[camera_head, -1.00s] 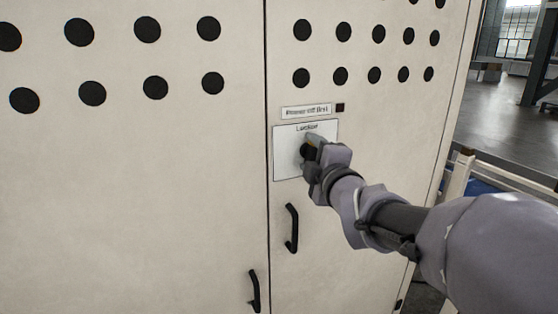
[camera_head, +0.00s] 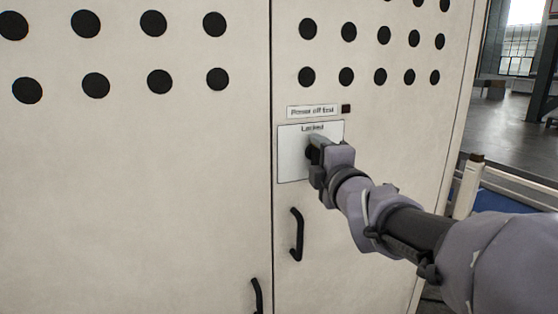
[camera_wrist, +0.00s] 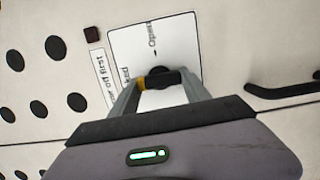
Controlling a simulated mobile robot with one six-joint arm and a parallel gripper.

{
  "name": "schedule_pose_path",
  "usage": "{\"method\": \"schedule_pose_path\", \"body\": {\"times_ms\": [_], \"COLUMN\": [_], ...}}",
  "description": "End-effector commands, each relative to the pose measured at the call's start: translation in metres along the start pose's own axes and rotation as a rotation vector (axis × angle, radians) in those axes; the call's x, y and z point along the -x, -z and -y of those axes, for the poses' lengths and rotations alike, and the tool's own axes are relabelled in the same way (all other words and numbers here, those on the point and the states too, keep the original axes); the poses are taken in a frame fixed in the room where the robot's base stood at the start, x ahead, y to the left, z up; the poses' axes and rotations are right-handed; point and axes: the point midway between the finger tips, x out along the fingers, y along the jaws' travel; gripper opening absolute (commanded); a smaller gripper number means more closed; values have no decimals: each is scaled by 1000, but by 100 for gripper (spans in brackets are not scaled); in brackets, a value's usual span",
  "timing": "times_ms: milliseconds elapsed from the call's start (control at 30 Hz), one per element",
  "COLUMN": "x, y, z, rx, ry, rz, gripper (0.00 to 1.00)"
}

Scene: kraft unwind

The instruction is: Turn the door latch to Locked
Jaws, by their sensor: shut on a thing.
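The door latch (camera_wrist: 165,77) is a small black knob with a yellow end, on a white plate (camera_head: 291,162) on the right cabinet door. The plate reads "Locked" at its top in the head view. In the wrist view, "Open" and a partly hidden "…ked" show on the plate, and the yellow end lies on the "…ked" side. My gripper (camera_wrist: 160,90) is shut on the latch, one finger on each side. In the head view my gripper (camera_head: 315,150) covers most of the latch.
A label reading "Power off first" (camera_head: 313,112) and a small dark square (camera_head: 346,109) are above the plate. A black door handle (camera_head: 297,235) is below it, and another handle (camera_head: 257,296) is on the left door. A railing (camera_head: 468,185) stands to the right.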

Motion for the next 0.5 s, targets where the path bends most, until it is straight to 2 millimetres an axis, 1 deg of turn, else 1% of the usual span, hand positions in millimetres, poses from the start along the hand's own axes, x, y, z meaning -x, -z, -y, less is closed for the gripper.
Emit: {"method": "schedule_pose_path", "body": {"times_ms": [267, 300, 367, 400, 433, 500], "x": [0, 0, 0, 0, 0, 0], "y": [0, 0, 0, 0, 0, 0], "z": [-1, -1, -1, -1, -1, 0], "rx": [3, 3, 3, 3, 2, 2], "ry": [-1, -1, 0, 0, 0, 0], "rz": [-1, -1, -1, -1, -1, 0], "gripper": [15, 59, 71, 78, 80, 80]}}
